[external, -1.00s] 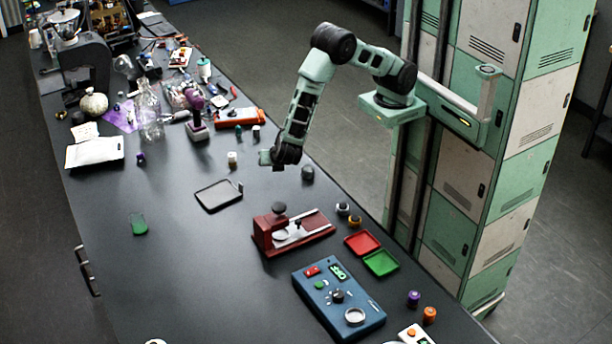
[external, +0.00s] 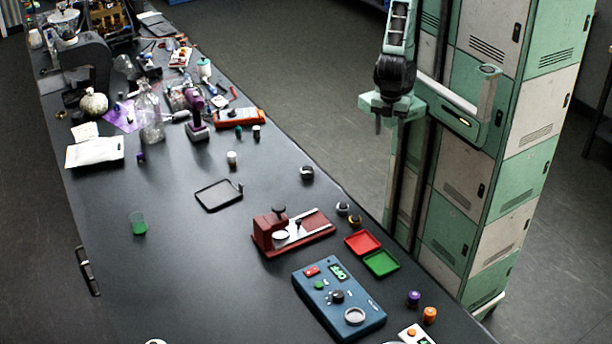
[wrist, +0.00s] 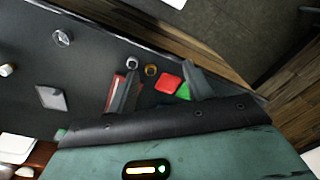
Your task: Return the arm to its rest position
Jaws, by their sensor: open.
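My arm is folded back beside my column at the right of the table in the external view. My gripper (external: 389,127) points down with its two fingers apart and nothing between them. It hangs beyond the table's right edge, clear of the objects. In the wrist view the two spread fingers (wrist: 161,72) show against the table, with red and green trays visible between and behind them.
The dark table (external: 190,270) holds a red-brown device (external: 270,232), a blue instrument box (external: 320,295), a red tray (external: 363,243), a green tray (external: 381,263) and a black-rimmed frame (external: 205,205). Clutter fills its far end.

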